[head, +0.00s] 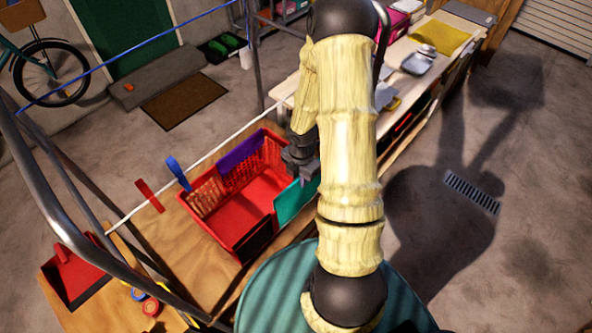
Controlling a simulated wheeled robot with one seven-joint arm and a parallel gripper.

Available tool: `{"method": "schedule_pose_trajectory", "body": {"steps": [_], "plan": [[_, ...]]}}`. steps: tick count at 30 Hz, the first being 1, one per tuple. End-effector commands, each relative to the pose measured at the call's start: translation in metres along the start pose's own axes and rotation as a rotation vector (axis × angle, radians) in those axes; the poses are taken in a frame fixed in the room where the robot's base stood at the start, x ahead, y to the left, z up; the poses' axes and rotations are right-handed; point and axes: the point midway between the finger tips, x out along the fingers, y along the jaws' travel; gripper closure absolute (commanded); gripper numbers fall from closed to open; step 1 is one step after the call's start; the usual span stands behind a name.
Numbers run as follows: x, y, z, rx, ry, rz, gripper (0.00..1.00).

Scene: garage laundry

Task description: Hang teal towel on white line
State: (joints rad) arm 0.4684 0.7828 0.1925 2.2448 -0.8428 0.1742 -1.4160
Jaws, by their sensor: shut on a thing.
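The teal towel (294,201) is at the right side of a red basket (238,244), just below my gripper. My gripper (307,178) is shut on the towel, near the basket's right rim; the fingertips are small and partly hidden by my arm. I cannot tell whether the towel still touches the rim. The white line (213,152) runs diagonally from lower left to upper right, passing left of the basket and my gripper in the picture.
A red peg (149,196) and a blue peg (177,172) are at the white line. A purple cloth (242,163) lies on the basket's far side. A blue line (128,53) runs farther back. A metal frame (66,226) stands left. Bare floor is at right.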

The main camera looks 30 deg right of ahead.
Motion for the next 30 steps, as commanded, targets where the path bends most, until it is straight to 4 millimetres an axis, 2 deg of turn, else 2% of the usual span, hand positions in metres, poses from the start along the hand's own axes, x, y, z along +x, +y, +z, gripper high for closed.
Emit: {"method": "schedule_pose_trajectory", "body": {"steps": [14, 30], "plan": [[0.001, -0.003, 0.000, -0.001, 0.000, 0.000, 1.00], [0.000, -0.035, 0.000, 0.000, -0.001, -0.001, 1.00]]}}
